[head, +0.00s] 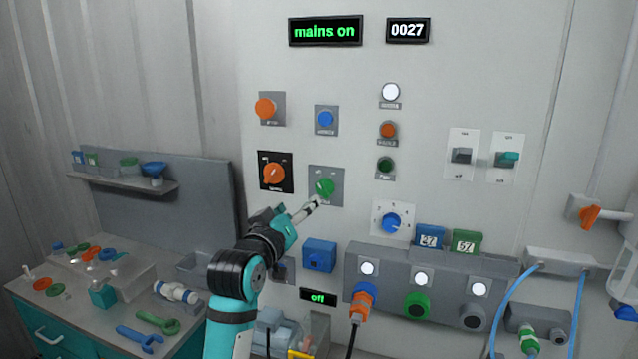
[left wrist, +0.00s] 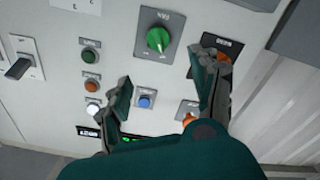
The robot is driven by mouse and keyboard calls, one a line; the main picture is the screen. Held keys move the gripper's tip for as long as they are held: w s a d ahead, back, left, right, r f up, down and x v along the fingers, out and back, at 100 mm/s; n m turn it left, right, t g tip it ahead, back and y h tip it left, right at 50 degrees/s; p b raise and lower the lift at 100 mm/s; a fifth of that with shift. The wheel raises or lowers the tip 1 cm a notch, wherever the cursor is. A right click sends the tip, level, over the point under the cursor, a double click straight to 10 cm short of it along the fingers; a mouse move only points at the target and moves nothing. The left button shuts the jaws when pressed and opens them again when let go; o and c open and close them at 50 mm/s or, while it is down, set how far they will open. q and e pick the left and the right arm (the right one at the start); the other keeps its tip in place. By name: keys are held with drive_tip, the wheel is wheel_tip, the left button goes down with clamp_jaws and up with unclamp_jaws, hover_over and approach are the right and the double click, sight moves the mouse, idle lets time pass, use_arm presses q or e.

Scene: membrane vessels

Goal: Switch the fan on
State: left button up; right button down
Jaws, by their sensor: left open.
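A green rotary knob (head: 324,187) sits on a grey plate on the wall panel. In the left wrist view the green knob (left wrist: 158,40) stands beyond and between my fingertips, and its plate's label appears upside down, perhaps reading FAN. My left gripper (head: 308,208) is just below the knob in the head view; it also shows in the left wrist view (left wrist: 165,64), open with nothing between its fingers. I cannot tell whether a fingertip touches the plate. A small display (head: 318,297) reads "off"; another (head: 326,31) reads "mains on". My right gripper is out of view.
An orange knob on a black plate (head: 274,173) is left of the green knob. A blue button (head: 325,119) is above it and a blue knob (head: 391,223) to its right. A socket box (head: 436,262) juts out below right. A cluttered bench (head: 90,338) stands at left.

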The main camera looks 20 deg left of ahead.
sight(319, 186)
use_arm(q)
drive_tip(key=w+p, duration=0.1)
drive_tip(key=w, duration=0.3)
drive_tip(key=w+p, duration=0.1)
drive_tip(key=w, duration=0.2)
drive_tip(key=w+p, duration=0.2)
drive_tip(key=w, duration=0.2)
drive_tip(key=shift+w+d+r, duration=0.1)
drive_tip(key=shift+w+d, duration=0.15)
drive_tip(key=shift+w, duration=0.9)
drive_tip(key=c, duration=1.1)
